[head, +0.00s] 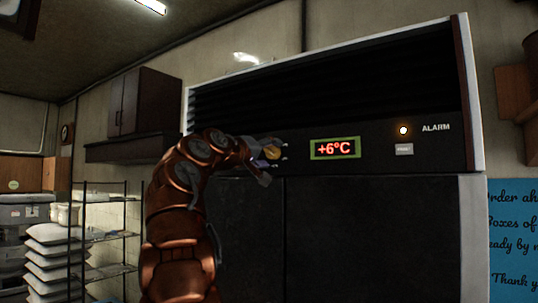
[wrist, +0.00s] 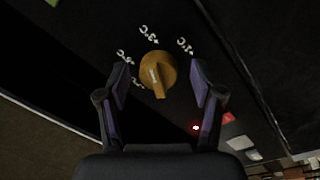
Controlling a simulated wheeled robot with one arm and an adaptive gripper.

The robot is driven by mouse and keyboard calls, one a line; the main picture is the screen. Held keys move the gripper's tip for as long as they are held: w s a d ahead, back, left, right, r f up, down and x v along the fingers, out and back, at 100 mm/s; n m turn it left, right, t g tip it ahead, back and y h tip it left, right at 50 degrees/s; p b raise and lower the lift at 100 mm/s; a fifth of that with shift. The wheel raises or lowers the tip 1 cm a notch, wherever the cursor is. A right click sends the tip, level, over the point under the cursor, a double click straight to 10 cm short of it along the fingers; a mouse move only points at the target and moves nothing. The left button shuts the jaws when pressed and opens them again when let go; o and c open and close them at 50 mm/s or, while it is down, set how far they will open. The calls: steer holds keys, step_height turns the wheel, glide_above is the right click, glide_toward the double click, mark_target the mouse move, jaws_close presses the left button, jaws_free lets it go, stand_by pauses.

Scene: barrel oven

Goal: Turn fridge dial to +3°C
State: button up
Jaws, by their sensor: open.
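The fridge dial (wrist: 157,70) is an orange-yellow knob on the black fridge panel; it also shows small in the head view (head: 272,153). Pale temperature marks, including 3°C (wrist: 149,35) and 1°C (wrist: 185,45), ring it in the wrist view; the marks on its left are partly hidden by a finger. My gripper (wrist: 160,82) is open, with one purple-padded finger on either side of the dial and visible gaps between. The dial's narrow grip points toward my palm. The display (head: 334,148) right of the dial reads +6°C in red inside a green frame.
Black louvres (head: 330,85) lie above the panel. A wire rack (head: 105,235) and stacked white sacks (head: 50,255) stand at the left. A blue sign (head: 513,240) hangs at the right.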

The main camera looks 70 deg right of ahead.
steer(key=shift+a+r, duration=0.1)
steer(key=shift+w+a+r, duration=0.1)
steer(key=shift+w+a, duration=0.1)
steer(key=shift+a, duration=0.15)
steer(key=shift+v, duration=0.95)
steer(key=w+a+n, duration=0.1)
steer(key=a+n, duration=0.1)
steer(key=a, duration=0.7)
steer(key=shift+w+a, duration=0.2)
steer(key=shift+w, duration=0.05)
steer(key=shift+d, duration=0.1)
